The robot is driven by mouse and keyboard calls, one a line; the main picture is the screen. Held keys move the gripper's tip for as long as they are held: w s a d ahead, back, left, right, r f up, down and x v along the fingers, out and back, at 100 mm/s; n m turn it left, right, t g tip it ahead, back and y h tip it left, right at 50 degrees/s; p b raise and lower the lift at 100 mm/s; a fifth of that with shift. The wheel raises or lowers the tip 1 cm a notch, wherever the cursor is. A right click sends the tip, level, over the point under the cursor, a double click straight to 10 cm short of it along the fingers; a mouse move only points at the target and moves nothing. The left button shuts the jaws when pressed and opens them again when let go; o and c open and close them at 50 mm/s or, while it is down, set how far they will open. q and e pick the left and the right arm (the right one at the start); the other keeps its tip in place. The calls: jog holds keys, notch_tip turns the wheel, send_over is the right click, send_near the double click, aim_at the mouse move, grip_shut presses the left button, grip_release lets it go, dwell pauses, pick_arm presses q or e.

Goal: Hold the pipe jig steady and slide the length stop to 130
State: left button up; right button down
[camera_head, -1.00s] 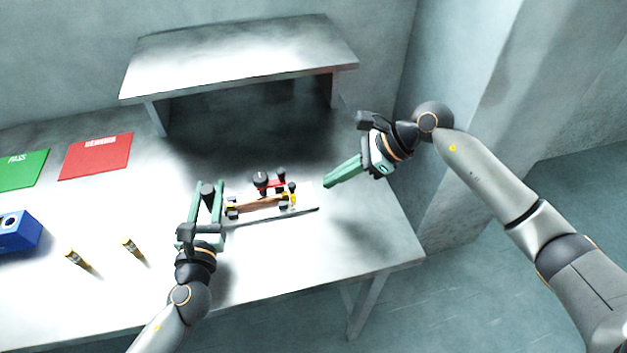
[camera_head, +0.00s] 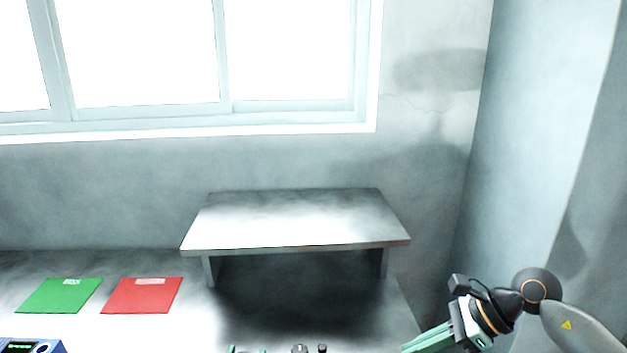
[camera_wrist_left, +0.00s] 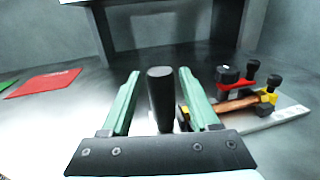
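The pipe jig shows in the left wrist view, right of my left fingers, with a pale base plate (camera_wrist_left: 290,112). A copper-coloured pipe (camera_wrist_left: 236,105) lies on yellow supports (camera_wrist_left: 269,97). A red part (camera_wrist_left: 236,86) with black knobs stands behind it. A black upright handle (camera_wrist_left: 161,100) stands between the fingers of my left gripper (camera_wrist_left: 160,72), which are open, with gaps on both sides. In the head view only tops of black knobs (camera_head: 299,349) show at the bottom edge. My right gripper (camera_head: 404,349) is right of them; whether its fingers are apart is unclear. The length stop and scale cannot be made out.
A raised grey shelf (camera_head: 295,222) stands behind the jig. A green mat (camera_head: 60,295) and a red mat (camera_head: 142,296) lie at the left. A blue device (camera_head: 32,347) is cut off at lower left. A wall and window rise behind.

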pick_arm(q)
jog(key=shift+o, duration=0.6)
jog(key=shift+s, duration=0.1)
